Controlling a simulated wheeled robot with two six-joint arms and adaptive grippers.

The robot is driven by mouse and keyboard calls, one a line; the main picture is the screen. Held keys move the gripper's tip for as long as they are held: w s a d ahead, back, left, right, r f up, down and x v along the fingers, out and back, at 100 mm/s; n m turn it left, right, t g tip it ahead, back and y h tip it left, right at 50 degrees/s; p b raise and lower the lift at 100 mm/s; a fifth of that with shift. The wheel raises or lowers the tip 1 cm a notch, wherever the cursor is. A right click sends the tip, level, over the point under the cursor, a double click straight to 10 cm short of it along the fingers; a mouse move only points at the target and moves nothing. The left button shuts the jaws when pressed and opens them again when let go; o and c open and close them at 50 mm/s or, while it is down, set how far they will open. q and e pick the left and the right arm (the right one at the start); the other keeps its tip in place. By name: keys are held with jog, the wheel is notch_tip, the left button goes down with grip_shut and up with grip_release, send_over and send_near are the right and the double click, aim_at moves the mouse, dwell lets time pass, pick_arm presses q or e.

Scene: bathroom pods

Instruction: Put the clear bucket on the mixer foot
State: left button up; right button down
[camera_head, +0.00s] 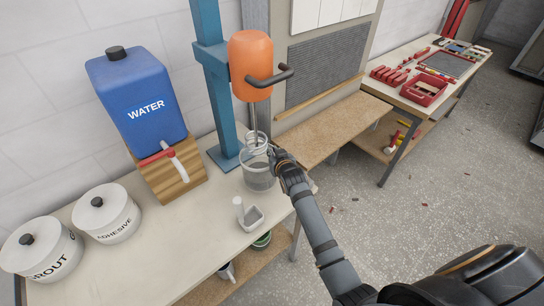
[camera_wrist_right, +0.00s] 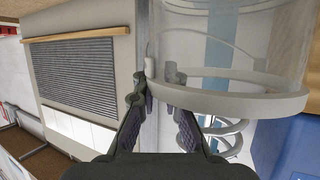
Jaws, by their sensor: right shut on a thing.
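The clear bucket (camera_head: 258,178) is upright at the table's edge, in front of the blue mixer stand. My right gripper (camera_head: 277,158) is shut on its upper rim at the right side. In the wrist view, which is turned upside down, the fingers (camera_wrist_right: 162,88) pinch the pale rim (camera_wrist_right: 235,97) of the bucket. The mixer foot (camera_head: 226,156) is the flat blue plate under the column, left of and behind the bucket. The whisk (camera_wrist_right: 228,132) shows beyond the rim in the wrist view, close to the bucket's mouth. Whether the bucket touches the table is unclear. My left gripper is out of view.
An orange mixer motor (camera_head: 250,62) with a dark handle hangs above the bucket. A white scoop (camera_head: 248,214) lies in front of it. A blue water tank (camera_head: 140,100) on a wooden block stands left, with adhesive (camera_head: 106,214) and grout (camera_head: 42,250) pots beyond.

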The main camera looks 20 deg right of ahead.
jog(key=f, duration=0.1)
jog(key=f+p, duration=0.1)
jog(key=f, duration=0.1)
jog(key=shift+w+a+f, duration=0.15)
jog(key=shift+w, duration=0.25)
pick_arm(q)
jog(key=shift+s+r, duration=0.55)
pick_arm(e)
jog(key=c, duration=1.4)
grip_release()
jog(key=shift+s+f, duration=0.1)
jog(key=shift+s, duration=0.05)
jog(key=shift+c, duration=0.2)
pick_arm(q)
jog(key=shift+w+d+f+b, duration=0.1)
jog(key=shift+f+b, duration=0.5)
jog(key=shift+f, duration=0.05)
pick_arm(e)
jog(key=v, duration=1.1)
jog(key=shift+s, duration=0.4)
